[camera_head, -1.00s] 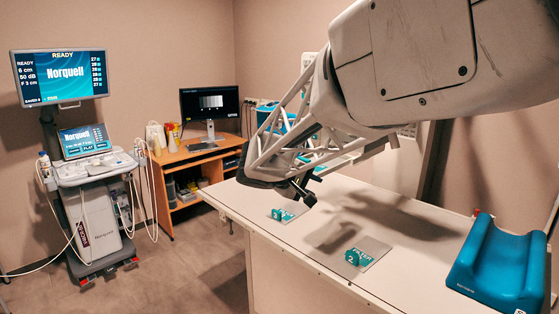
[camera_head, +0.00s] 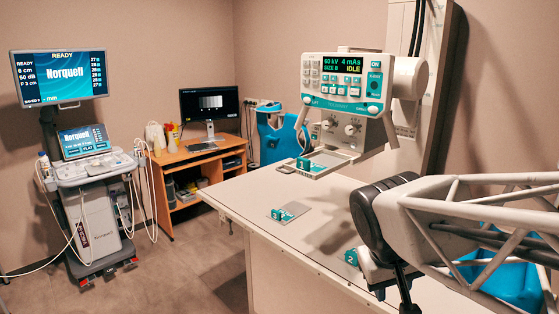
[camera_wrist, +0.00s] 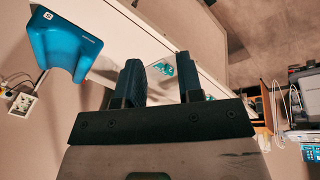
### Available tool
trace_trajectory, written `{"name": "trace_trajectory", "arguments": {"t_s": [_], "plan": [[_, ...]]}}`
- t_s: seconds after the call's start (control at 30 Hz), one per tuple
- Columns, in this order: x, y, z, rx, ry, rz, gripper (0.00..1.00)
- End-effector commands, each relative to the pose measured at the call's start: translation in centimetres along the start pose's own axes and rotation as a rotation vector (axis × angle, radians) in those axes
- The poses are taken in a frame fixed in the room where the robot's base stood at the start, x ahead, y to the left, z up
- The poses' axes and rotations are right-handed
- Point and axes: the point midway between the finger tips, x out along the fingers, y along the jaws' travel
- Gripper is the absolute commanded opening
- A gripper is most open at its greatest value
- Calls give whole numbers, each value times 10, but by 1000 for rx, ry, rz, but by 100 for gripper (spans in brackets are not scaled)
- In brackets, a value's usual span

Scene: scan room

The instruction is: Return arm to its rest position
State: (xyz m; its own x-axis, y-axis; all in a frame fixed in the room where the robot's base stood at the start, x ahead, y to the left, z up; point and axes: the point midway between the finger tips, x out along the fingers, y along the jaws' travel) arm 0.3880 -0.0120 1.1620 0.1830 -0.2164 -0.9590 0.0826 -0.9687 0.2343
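My gripper (camera_wrist: 160,70) shows in the wrist view with its two dark fingers apart and nothing held between them. Past the fingers I see the white table edge and a small teal marker in the distance. In the head view, my arm's truss link and black padded end fill the lower right, over the right part of the white table (camera_head: 240,195). I cannot make out the fingers there.
A control unit (camera_head: 345,85) reading IDLE stands behind the table, with a tray below. A teal marker (camera_head: 281,214) lies on the tabletop. A blue cradle (camera_head: 515,285) is partly behind my arm; it also shows in the wrist view (camera_wrist: 65,45). An ultrasound cart (camera_head: 85,190) stands left.

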Motion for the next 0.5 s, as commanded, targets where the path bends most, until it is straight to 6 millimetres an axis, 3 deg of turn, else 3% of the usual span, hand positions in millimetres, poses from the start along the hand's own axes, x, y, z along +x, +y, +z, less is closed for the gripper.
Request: {"name": "trace_trajectory", "arguments": {"t_s": [0.03,0.2,0.5], "plan": [[1,-1,15,27,7,-31,34],[4,-10,50,97,31,-131,34],[7,-19,74,149,54,-205,34]]}}
